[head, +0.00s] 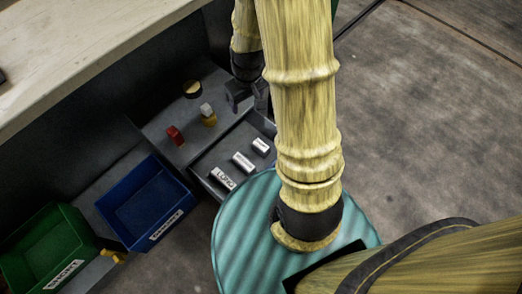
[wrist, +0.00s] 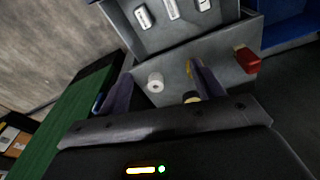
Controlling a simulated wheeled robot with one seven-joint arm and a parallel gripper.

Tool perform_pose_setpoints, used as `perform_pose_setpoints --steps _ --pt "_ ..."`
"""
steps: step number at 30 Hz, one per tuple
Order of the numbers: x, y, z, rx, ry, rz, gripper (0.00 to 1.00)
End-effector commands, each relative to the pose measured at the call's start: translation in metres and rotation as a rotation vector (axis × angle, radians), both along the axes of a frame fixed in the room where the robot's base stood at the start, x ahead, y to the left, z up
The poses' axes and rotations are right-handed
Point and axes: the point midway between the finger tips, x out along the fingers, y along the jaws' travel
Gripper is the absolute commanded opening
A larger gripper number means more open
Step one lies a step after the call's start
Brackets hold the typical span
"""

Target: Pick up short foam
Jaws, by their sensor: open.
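Which piece is the short foam is not readable. A small white cylinder (head: 206,109) stands on the grey shelf; the wrist view shows it (wrist: 155,82) upright with a small hole in its top. Three white labelled pieces lie in the grey tray, and the smallest (head: 261,146) is at its right end. In the wrist view they show at the top, a middle one (wrist: 172,9) among them. My gripper (head: 247,92) is open and empty above the shelf. In the wrist view its fingers (wrist: 160,75) appear on either side of the white cylinder, with no contact visible.
A yellow piece (head: 210,120), a red block (head: 175,136) and a round yellow-topped piece (head: 192,89) stand on the shelf (head: 158,122). The grey tray (head: 205,188), a blue bin (head: 172,228) and a green bin (head: 52,283) lie nearby. A wooden worktop (head: 90,50) overhangs at left.

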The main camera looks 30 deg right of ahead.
Motion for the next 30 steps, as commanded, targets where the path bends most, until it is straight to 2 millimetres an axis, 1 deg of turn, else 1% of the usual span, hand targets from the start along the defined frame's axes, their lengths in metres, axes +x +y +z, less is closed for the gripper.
perform_pose_setpoints --steps 1,5,6,8,9,12,15,17,19,27,30 --pt "0.006 -0.006 -0.027 -0.001 0.02 0.014 0.66" --pt "0.02 -0.02 -0.079 -0.007 0.053 0.07 0.66" --pt "0.023 -0.025 -0.096 -0.009 0.062 0.089 0.66" --pt "0.027 -0.031 -0.122 -0.01 0.078 0.115 0.66" --pt "0.029 -0.036 -0.14 -0.012 0.088 0.132 0.66" --pt "0.031 -0.046 -0.179 -0.014 0.11 0.173 0.66" --pt "0.031 -0.053 -0.207 -0.015 0.125 0.202 0.66" --pt "0.03 -0.055 -0.217 -0.016 0.131 0.215 0.66" --pt "0.03 -0.057 -0.222 -0.017 0.131 0.222 0.66" --pt "0.03 -0.057 -0.222 -0.016 0.132 0.225 0.66" --pt "0.03 -0.057 -0.226 -0.017 0.133 0.225 0.66"
